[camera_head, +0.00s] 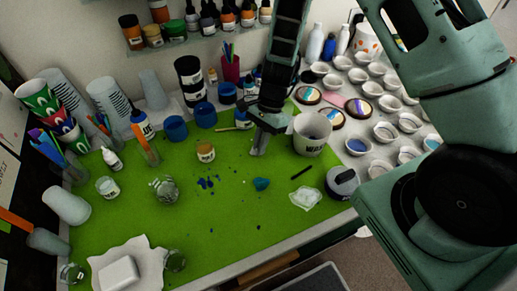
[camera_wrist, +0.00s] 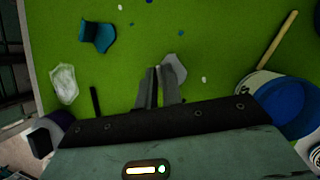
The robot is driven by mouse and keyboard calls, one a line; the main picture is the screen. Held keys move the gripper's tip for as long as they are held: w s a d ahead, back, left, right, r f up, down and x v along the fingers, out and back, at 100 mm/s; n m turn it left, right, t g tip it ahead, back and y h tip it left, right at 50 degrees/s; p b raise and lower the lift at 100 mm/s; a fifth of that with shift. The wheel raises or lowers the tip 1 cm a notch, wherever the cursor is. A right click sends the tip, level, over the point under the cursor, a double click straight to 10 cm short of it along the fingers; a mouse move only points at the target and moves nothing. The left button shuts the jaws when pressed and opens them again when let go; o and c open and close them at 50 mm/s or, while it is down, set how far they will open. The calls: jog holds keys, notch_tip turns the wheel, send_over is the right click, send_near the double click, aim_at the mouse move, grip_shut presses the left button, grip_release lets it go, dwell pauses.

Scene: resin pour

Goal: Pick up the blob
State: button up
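A small teal-blue blob (camera_head: 261,184) lies on the green mat (camera_head: 220,215), in front of my gripper in the head view. In the wrist view the same blob (camera_wrist: 98,36) is at the upper left, with a raised, folded shape. My gripper (camera_head: 259,148) is above the back part of the mat, apart from the blob. In the wrist view its two fingers (camera_wrist: 158,72) are close together, with nothing clearly between them. A pale grey piece (camera_wrist: 175,68) shows beside the right finger; I cannot tell whether it touches it.
A white WAX cup (camera_head: 312,134) stands right of my gripper. A black stick (camera_head: 301,172), a clear blob (camera_head: 306,197) and a dark-lidded jar (camera_head: 342,181) lie right of the teal blob. Blue drops (camera_head: 207,183) dot the mat to its left. The front middle is mostly clear.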

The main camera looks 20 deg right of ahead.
jog(key=shift+r, duration=0.1)
grip_shut()
notch_tip(320, 180, up, 15)
jog(key=w+p, duration=0.2)
jog(key=p, duration=0.1)
jog(key=shift+a+p, duration=0.35)
jog(key=shift+p, duration=0.05)
dwell(1.0)
dwell(0.4)
notch_tip(320, 180, up, 4)
jog(key=p, duration=0.3)
jog(key=shift+p, duration=0.4)
